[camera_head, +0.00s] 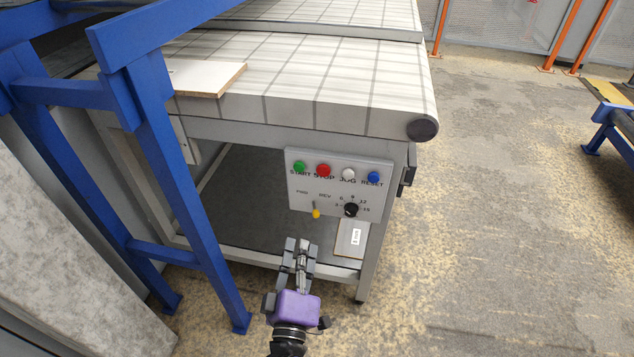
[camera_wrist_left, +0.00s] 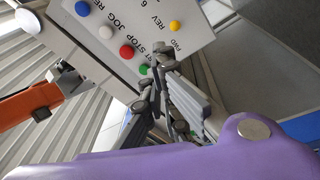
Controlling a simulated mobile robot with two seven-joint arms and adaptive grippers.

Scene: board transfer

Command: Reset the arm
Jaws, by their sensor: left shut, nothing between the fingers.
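My left gripper (camera_head: 301,246), with a purple body, is in front of and below the control panel (camera_head: 297,205) on the conveyor's end. Its fingers are together with nothing between them. In the left wrist view the fingertips (camera_wrist_left: 155,76) appear near the panel's edge (camera_wrist_left: 190,48); I cannot tell whether they touch it. The panel carries a green START button (camera_head: 299,167), a red STOP button (camera_head: 323,170), a white JOG button (camera_head: 348,174) and a blue RESET button (camera_head: 373,177). Below them are a yellow-tipped switch (camera_head: 316,213) and a black dial (camera_head: 351,209). My right gripper is not in view.
The conveyor belt (camera_head: 330,80) lies above the panel, with a white board (camera_head: 205,77) on its left. A blue frame (camera_head: 165,170) stands at the left. A labelled plate (camera_head: 352,238) is below the panel. The floor at the right (camera_head: 500,220) is clear.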

